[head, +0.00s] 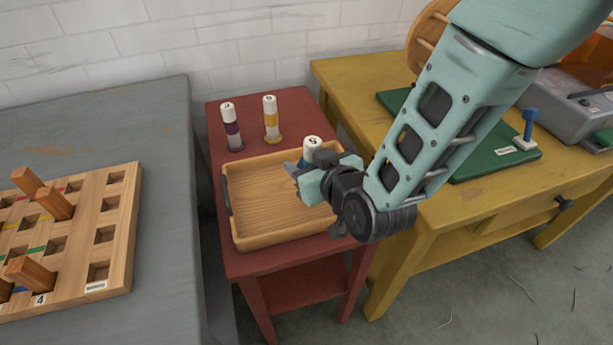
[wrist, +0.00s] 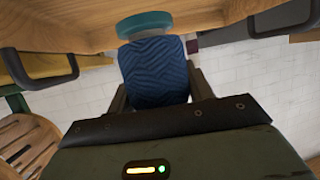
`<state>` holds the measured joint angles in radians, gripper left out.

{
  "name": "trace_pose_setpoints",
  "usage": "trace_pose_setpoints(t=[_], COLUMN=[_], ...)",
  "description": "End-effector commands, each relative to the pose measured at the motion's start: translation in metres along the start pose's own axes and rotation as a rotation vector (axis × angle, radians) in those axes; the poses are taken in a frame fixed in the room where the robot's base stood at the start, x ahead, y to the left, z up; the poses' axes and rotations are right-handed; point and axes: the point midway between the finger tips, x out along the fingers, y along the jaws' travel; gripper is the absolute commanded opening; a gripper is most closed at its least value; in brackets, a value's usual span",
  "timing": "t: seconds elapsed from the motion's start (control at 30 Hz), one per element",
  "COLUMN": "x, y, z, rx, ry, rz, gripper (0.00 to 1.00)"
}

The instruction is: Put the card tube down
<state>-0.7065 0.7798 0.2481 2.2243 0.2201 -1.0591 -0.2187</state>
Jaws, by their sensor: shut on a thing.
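The card tube (head: 312,144) has a pale top with a dark mark. In the wrist view it shows blue zigzag-patterned wool (wrist: 158,72) and a teal end (wrist: 145,24). My gripper (head: 308,178) is shut on it, with a finger on either side of the wool in the wrist view (wrist: 160,92). The tube is at the right rear part of a shallow wooden tray (head: 270,243). My gripper hides most of the tube in the head view. I cannot tell whether its teal end touches the tray.
The tray stands on a red table (head: 235,263). A purple-banded tube (head: 232,128) and a yellow-banded tube (head: 271,120) stand upright behind it. A grey table (head: 165,200) with a pegboard (head: 120,220) is at left, a yellow table (head: 440,215) at right. The tray's left half is clear.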

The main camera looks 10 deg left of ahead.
Motion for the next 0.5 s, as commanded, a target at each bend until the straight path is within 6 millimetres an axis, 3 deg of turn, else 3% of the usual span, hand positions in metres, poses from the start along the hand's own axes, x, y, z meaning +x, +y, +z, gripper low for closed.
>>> trace_pose_setpoints(t=[0.2, 0.5], x=[0.012, 0.014], y=[0.0, 0.0], z=[0.031, 0.035], rx=[0.0, 0.0], ry=[-0.003, -0.001], rz=[0.001, 0.001], gripper=[0.3, 0.3])
